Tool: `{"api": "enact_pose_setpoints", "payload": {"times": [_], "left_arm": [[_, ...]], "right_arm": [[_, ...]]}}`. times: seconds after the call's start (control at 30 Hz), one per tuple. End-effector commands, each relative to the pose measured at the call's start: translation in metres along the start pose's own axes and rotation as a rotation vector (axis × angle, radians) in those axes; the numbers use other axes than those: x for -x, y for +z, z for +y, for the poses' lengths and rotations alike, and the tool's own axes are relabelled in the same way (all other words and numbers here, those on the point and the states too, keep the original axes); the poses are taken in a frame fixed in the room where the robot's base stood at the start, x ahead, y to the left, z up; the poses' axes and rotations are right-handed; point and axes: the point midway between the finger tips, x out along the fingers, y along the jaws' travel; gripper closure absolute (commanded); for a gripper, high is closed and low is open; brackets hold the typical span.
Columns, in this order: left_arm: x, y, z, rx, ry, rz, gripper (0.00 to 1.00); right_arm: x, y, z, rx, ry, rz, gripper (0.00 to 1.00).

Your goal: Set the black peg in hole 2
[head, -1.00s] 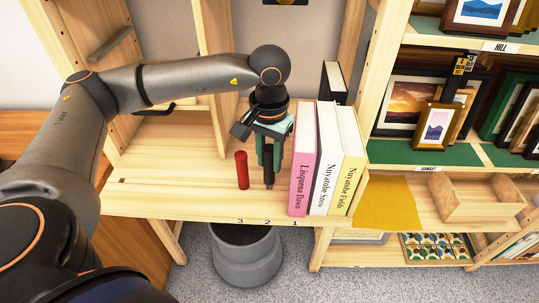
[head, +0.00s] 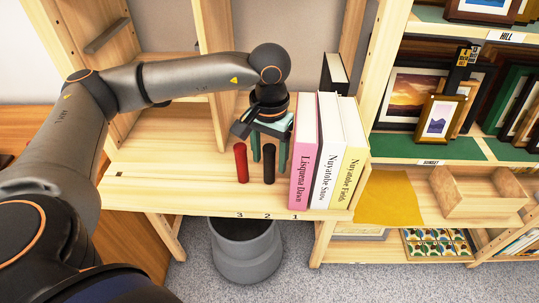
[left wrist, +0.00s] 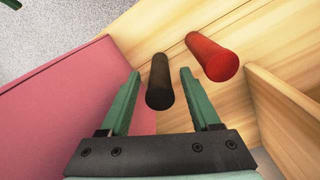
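The black peg (head: 269,166) stands upright on the wooden shelf board (head: 190,196), in line with the label 2 on the front edge. Its foot is at the board, and the hole under it is hidden. My left gripper (head: 270,152) is open above and around the peg's upper part. In the left wrist view the black peg (left wrist: 159,84) lies between the two green fingers, with a gap on each side. The red peg (head: 241,163) stands upright just left of it, in line with label 3. My right gripper is not in view.
A pink book (head: 303,155), a white book (head: 326,160) and a yellow book (head: 349,160) stand close to the right of the gripper. A grey bin (head: 246,250) is below the shelf edge. The board left of the red peg is clear.

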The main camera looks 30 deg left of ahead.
Motion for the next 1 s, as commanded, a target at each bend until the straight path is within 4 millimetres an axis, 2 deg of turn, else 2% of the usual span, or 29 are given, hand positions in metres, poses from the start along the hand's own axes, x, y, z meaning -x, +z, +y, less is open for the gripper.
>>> {"api": "enact_pose_setpoints", "payload": {"times": [0.33,0.7,0.83,1.0], "left_arm": [[0.005,0.0,0.0,0.0,0.0,0.001,0.32],[0.062,0.0,0.001,0.0,0.001,0.002,0.32],[0.073,0.0,0.0,0.0,0.001,0.002,0.32],[0.075,0.0,0.0,0.0,0.0,-0.001,0.32]], "right_arm": [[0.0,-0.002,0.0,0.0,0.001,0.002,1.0],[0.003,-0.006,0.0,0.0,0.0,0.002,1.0],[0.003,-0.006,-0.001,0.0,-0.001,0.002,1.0],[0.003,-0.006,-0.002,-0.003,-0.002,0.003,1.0]]}}
